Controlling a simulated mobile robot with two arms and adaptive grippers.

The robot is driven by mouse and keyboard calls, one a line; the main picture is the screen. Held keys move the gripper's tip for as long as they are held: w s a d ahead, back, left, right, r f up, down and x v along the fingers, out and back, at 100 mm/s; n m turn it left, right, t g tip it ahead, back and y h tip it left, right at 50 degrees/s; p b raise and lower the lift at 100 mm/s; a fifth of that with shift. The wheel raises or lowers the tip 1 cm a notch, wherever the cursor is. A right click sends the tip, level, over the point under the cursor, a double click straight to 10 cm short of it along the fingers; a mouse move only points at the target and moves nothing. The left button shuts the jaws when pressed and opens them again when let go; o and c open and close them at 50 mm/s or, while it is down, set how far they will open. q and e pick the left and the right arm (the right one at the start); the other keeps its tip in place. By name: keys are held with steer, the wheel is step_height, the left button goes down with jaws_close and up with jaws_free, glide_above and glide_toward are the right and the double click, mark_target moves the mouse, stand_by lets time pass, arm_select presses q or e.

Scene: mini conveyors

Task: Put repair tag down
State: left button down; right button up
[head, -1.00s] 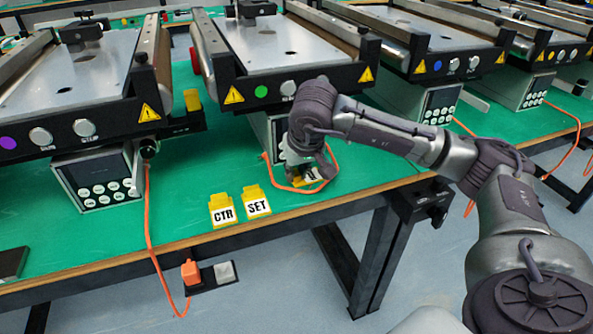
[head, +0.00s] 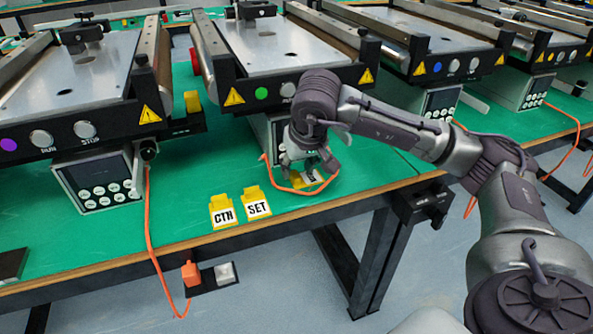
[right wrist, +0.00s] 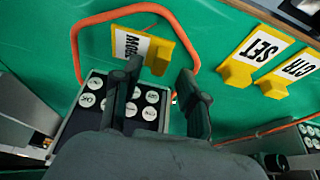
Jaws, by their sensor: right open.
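A yellow tag with a white label (right wrist: 130,44) lies on the green table top, inside the loop of an orange cable. Its label is partly hidden in the head view (head: 312,177) and I cannot read it fully in the right wrist view. My right gripper (head: 318,164) is just above this tag, open, with nothing between its fingers; the fingers (right wrist: 161,70) show apart from the tag in the right wrist view. My left gripper is not in view.
Mini conveyors (head: 268,50) stand in a row on the table (head: 180,200). A keypad box (head: 98,188) is under the left conveyor, and another (right wrist: 110,105) is close to my right gripper. The orange cable (right wrist: 75,45) curves around the tag. The table's front edge is near.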

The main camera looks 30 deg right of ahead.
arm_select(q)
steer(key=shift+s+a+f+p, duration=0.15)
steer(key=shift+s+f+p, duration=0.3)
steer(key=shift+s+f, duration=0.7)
arm_select(e)
steer(key=v, duration=0.9)
steer(key=shift+r, duration=0.2)
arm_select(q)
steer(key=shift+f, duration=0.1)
arm_select(e)
steer(key=shift+s, duration=0.15)
